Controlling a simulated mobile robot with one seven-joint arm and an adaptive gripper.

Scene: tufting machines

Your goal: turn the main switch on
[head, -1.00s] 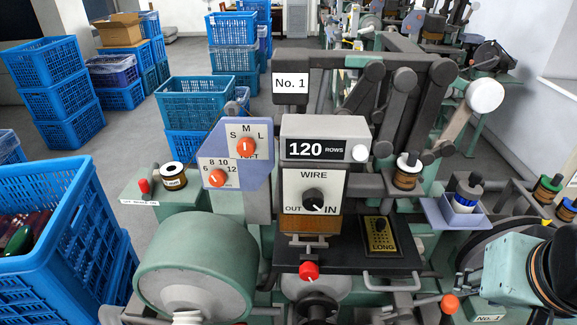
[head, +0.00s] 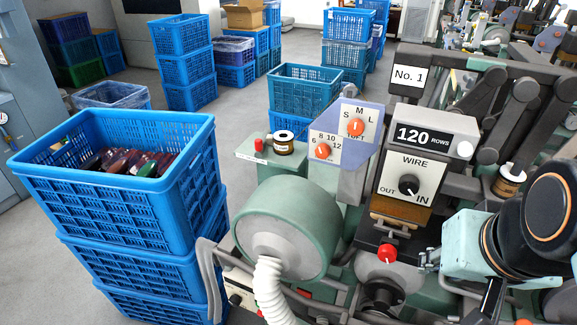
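No switch in the head view is labelled as the main switch. A small control box (head: 238,296) with a dark knob and a red part sits low on the machine, below the green drum and partly cut off by hoses. Other controls are a black WIRE knob (head: 408,185) between OUT and IN, an orange S-M-L dial (head: 355,127), an orange numbered dial (head: 323,151) and a red knob (head: 387,253). My arm, pale blue with black joints, covers the lower right.
A stack of blue crates (head: 120,190) stands at the left, close beside the green drum (head: 290,230). A pale ribbed hose (head: 270,290) hangs from the drum. More crates (head: 184,62) stand behind. Grey floor is open between the crate stacks.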

